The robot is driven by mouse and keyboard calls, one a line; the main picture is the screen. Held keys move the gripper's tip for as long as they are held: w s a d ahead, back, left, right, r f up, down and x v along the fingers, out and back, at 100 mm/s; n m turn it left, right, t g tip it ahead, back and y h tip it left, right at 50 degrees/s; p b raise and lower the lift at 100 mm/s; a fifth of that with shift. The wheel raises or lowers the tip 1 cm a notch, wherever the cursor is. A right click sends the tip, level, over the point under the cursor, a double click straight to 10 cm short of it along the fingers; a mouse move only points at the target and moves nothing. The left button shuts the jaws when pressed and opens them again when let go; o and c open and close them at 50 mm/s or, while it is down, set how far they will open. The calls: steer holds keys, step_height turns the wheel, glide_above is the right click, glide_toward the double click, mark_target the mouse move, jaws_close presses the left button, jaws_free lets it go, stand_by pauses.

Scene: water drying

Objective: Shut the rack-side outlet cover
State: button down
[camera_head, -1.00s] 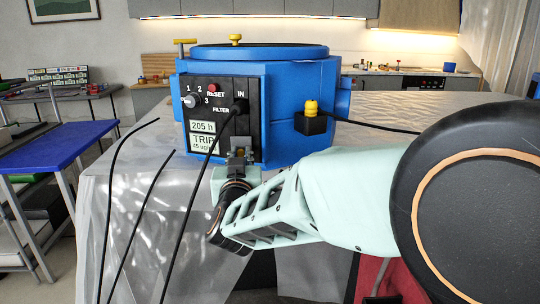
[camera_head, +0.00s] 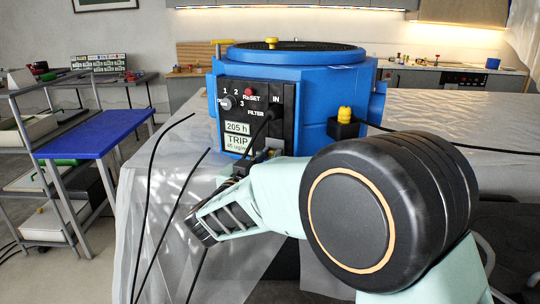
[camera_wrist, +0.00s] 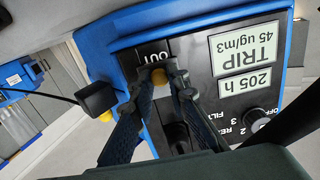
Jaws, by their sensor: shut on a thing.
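The blue machine (camera_head: 295,75) stands on a table draped in clear sheeting. Its black front panel (camera_head: 265,97) reads 205 h and TRIP 45 ug/m3. In the head view my gripper (camera_head: 262,158) is at the panel's lower edge, partly hidden by my arm. I cannot clearly make out the outlet cover.
A grey rack with a blue top (camera_head: 95,137) stands at left. Loose black cables (camera_head: 150,190) hang between it and the machine. A black box with a yellow cap (camera_head: 344,125) and a cable is on the machine's right side. The sheeted table (camera_head: 470,125) is clear at right.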

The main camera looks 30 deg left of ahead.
steer(key=c, duration=1.8)
jaws_free()
steer(key=shift+c, duration=0.2)
steer(key=s+d, duration=0.1)
steer(key=s, duration=1.1)
steer(key=shift+w+d, duration=0.1)
